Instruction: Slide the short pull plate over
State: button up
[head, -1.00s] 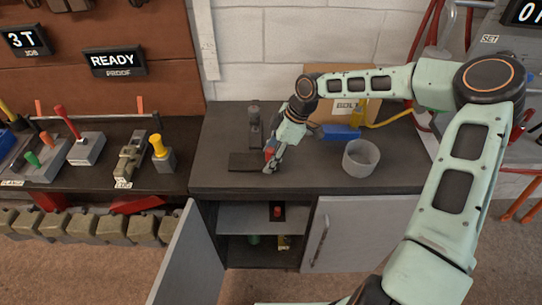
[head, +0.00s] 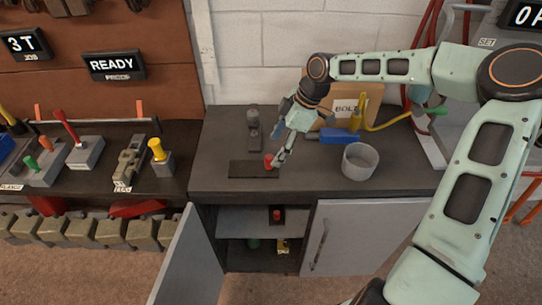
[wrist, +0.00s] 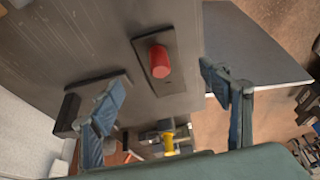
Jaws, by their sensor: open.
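A flat dark plate (head: 245,170) with a red knob (head: 268,161) lies on the bench top, the knob at its right end. The wrist view shows a dark plate (wrist: 172,84) with the red knob (wrist: 160,62) standing up from it. My gripper (head: 280,162) is open and empty, just right of the knob in the head view. In the wrist view the knob lies between the lines of the two fingers (wrist: 162,72), with space on both sides. I cannot tell how high the fingertips are. A second red knob on a dark piece (head: 277,215) shows in the open cabinet.
A grey cup (head: 359,162), a blue tool (head: 331,135) and a BOLT box (head: 350,108) stand to the right. A dark upright piece (head: 253,130) stands behind the plate. The cabinet's left door (head: 190,260) hangs open below. The bench front is clear.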

jog(key=v, duration=0.5)
jog(key=shift+d+r, duration=0.1)
jog(key=shift+r, duration=0.25)
